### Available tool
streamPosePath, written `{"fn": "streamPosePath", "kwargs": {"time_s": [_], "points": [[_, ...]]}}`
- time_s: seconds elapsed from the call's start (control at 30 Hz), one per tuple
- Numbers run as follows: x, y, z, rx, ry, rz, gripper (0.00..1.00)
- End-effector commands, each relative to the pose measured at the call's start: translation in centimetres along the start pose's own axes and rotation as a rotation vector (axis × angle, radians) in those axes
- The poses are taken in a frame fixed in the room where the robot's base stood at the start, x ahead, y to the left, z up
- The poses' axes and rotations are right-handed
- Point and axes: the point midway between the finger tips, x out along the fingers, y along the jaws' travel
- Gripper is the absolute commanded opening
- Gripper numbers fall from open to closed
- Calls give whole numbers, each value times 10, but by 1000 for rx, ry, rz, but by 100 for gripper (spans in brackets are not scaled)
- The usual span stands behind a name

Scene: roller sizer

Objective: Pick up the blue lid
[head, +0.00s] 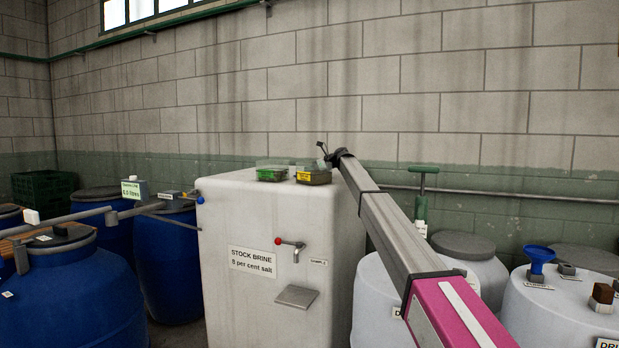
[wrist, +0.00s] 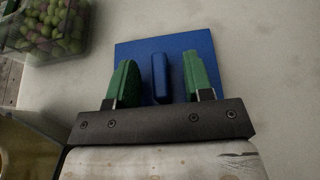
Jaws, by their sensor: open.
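The blue lid (wrist: 210,47) is a flat square plate with an upright blue bar handle (wrist: 159,76) at its middle. It lies on a pale, stained surface in the wrist view. My gripper (wrist: 158,64) is open, with one green finger on each side of the handle and a visible gap on both sides. The fingers overlap the plate in the picture; whether they touch it I cannot tell. In the head view my arm reaches over the white brine tank (head: 225,225), and I cannot make out the lid or fingertips there.
A clear tub (wrist: 82,53) of green and purple olive-like balls stands left of the lid. In the head view, a tub with green contents (head: 272,174) and a yellow-labelled box (head: 314,177) stand on the tank top. Blue drums (head: 80,290) stand left, white drums (head: 560,310) right.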

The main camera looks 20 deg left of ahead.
Motion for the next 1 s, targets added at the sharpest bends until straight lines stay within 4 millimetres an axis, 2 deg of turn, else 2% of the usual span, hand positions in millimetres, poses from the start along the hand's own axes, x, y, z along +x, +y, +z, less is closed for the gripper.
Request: {"fn": "streamPosePath", "kwargs": {"time_s": [0.13,0.27,0.3,0.73,0.87,1.0], "points": [[-1,0,0,0,0,0,47],[-1,0,0,0,0,0,4],[-1,0,0,0,0,0,0],[-3,0,6,0,0,0,0],[-8,0,19,-1,-1,0,0],[-17,-1,41,-1,-1,0,0]]}}
